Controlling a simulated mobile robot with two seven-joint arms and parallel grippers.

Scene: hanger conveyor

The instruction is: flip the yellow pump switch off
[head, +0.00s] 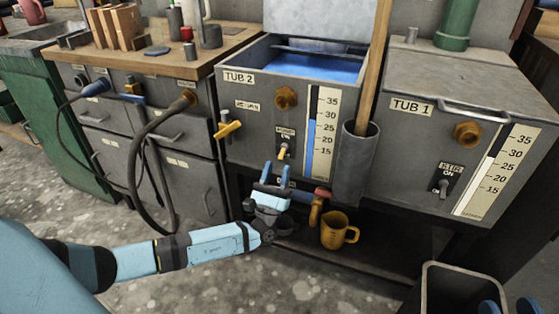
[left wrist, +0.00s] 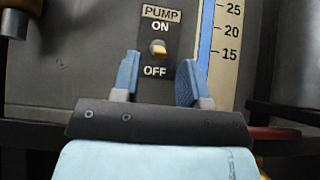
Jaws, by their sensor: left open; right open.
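The pump switch is a small lever with a yellow tip on a dark plate on the front of Tub 2 (head: 243,114). The yellow pump switch (head: 283,151) shows in the head view. In the left wrist view the pump switch (left wrist: 158,49) stands between the words ON and OFF; I cannot tell surely which way it is tipped. My left gripper (head: 276,173) is open just below the switch, and its fingertips (left wrist: 160,68) show either side of the plate's lower part, with nothing between them. My right gripper (head: 508,306) is open at the bottom right corner, partly cut off.
A yellow valve handle (head: 229,130) sticks out left of the switch. A grey tube (head: 355,165) holding a wooden pole is to the right. An orange mug (head: 338,230) stands on the low shelf beside my left gripper. Tub 1 (head: 410,107) has its own switch (head: 443,186).

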